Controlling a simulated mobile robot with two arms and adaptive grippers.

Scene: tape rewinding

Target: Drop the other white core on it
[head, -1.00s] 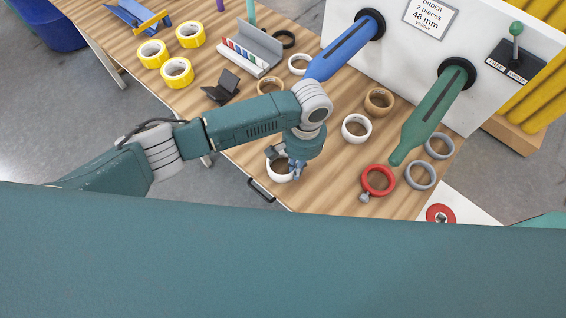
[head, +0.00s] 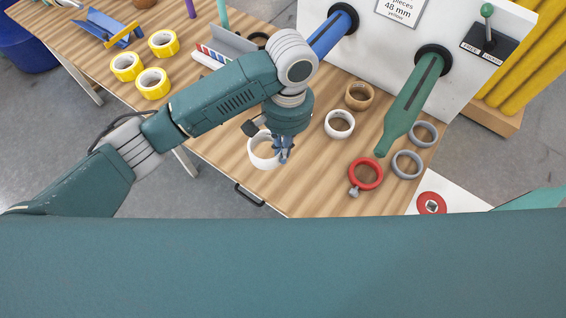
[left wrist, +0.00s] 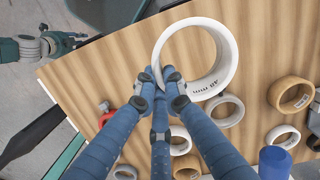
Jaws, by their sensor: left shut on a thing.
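My left gripper (head: 284,155) is shut on the wall of a white core (head: 256,158), holding it above the table near its front edge. The left wrist view shows this core (left wrist: 228,62) large, marked 48 mm, with the fingertips (left wrist: 163,80) at its rim. Another white core (head: 340,124) lies on the table. The blue spindle (head: 328,36) sticks out of the white panel, partly hidden by my left arm. The green spindle (head: 408,105) beside it carries no core. A teal arm (left wrist: 40,46), apparently my right, shows small in the left wrist view; its gripper is unclear.
A brown core (head: 359,96), a red ring with a knob (head: 365,173) and two grey rings (head: 407,164) lie around the green spindle. Yellow rolls (head: 152,82) stand at the left. The white panel (head: 460,70) rises at the back. Bare wood (head: 310,185) lies in front.

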